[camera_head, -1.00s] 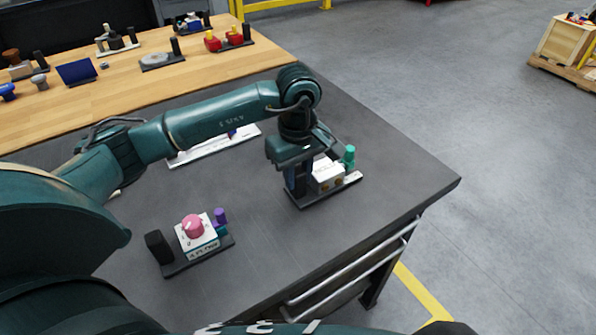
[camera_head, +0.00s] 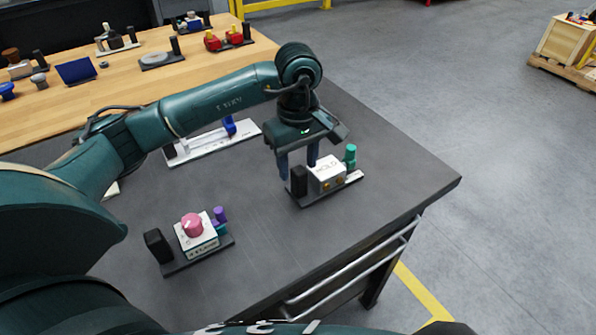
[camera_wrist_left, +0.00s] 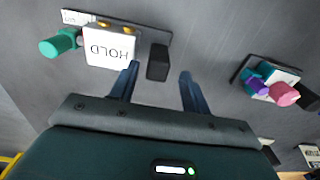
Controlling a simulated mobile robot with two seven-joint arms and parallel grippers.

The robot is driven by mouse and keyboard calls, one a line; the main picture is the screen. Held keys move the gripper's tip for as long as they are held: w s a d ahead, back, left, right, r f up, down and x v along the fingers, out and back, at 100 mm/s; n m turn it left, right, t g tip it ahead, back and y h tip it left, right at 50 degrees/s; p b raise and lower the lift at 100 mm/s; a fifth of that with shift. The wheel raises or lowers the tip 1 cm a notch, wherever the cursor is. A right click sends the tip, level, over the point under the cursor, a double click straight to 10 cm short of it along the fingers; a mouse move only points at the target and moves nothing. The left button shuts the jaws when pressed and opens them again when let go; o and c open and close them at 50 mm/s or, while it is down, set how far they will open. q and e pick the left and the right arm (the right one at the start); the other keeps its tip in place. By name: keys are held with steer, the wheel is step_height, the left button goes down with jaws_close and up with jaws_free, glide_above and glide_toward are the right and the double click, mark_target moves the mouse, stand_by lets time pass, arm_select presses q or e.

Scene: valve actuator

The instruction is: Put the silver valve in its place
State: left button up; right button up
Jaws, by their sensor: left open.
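My left gripper (camera_head: 298,166) is open and empty beside a white box marked HOLD (camera_head: 326,173). In the left wrist view, the gap between its fingers (camera_wrist_left: 159,74) faces a black upright block (camera_wrist_left: 158,62). This block (camera_head: 299,181) stands on the same dark base as the HOLD box and a green knob (camera_head: 350,156). The fingers look just behind and above the block; contact cannot be told. I cannot pick out the silver valve with certainty. A grey knob (camera_head: 39,80) and a grey round part (camera_head: 157,59) are on the wooden table. My right gripper is not in view.
A pink-knobbed unit (camera_head: 193,226) with purple and teal knobs stands front left on the dark tabletop (camera_head: 270,250). The wooden table (camera_head: 110,95) holds several other units.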

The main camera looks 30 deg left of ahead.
arm_select(q)
step_height(320, 180, up, 9)
steer(key=shift+b, duration=0.35)
stand_by(0.4)
